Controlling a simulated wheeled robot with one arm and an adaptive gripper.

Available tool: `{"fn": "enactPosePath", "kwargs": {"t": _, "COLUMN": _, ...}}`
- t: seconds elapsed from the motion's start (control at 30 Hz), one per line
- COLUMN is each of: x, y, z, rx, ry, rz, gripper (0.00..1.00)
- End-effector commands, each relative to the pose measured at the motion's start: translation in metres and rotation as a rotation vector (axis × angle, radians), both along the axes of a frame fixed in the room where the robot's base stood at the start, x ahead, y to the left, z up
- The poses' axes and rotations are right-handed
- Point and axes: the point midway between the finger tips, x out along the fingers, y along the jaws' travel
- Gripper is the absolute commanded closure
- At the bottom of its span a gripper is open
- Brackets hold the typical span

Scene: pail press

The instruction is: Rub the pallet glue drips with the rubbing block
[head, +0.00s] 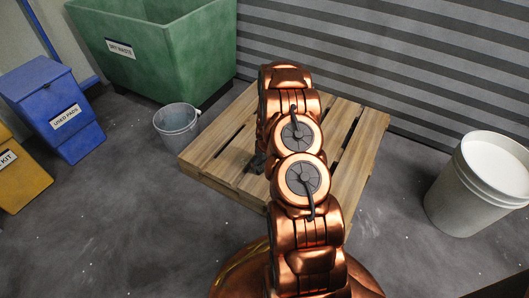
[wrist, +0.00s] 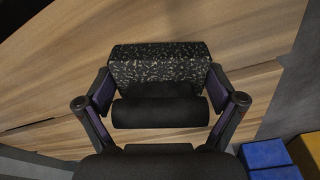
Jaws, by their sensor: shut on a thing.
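The wooden pallet (head: 205,150) lies on the floor in the middle of the head view, partly hidden behind my copper arm. Its boards (wrist: 50,60) also fill most of the wrist view. My gripper (wrist: 160,105) is shut on the rubbing block (wrist: 158,62), a dark speckled block with a black rounded grip. The block is over the pallet boards; I cannot tell whether it touches them. In the head view my arm hides the block and most of the gripper. No glue drips can be made out on the visible boards.
A green dry waste bin (head: 155,50) stands behind the pallet at left. A grey bucket (head: 177,124) stands by the pallet's left corner. A blue used pads bin (head: 55,105) and a yellow kit box (head: 20,172) are farther left. A white pail (head: 470,190) stands at right.

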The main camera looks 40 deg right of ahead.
Motion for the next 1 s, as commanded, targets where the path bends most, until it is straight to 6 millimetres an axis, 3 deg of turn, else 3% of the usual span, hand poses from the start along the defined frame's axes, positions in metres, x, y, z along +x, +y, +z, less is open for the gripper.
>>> {"fn": "enactPosePath", "kwargs": {"t": 0.1, "x": 0.003, "y": 0.004, "z": 0.024, "rx": -0.003, "ry": -0.002, "rz": 0.010, "gripper": 0.35}}
{"fn": "enactPosePath", "kwargs": {"t": 0.6, "x": 0.008, "y": 0.012, "z": 0.068, "rx": -0.004, "ry": -0.004, "rz": 0.024, "gripper": 0.35}}
{"fn": "enactPosePath", "kwargs": {"t": 1.0, "x": 0.008, "y": 0.013, "z": 0.079, "rx": -0.003, "ry": -0.002, "rz": 0.025, "gripper": 0.35}}
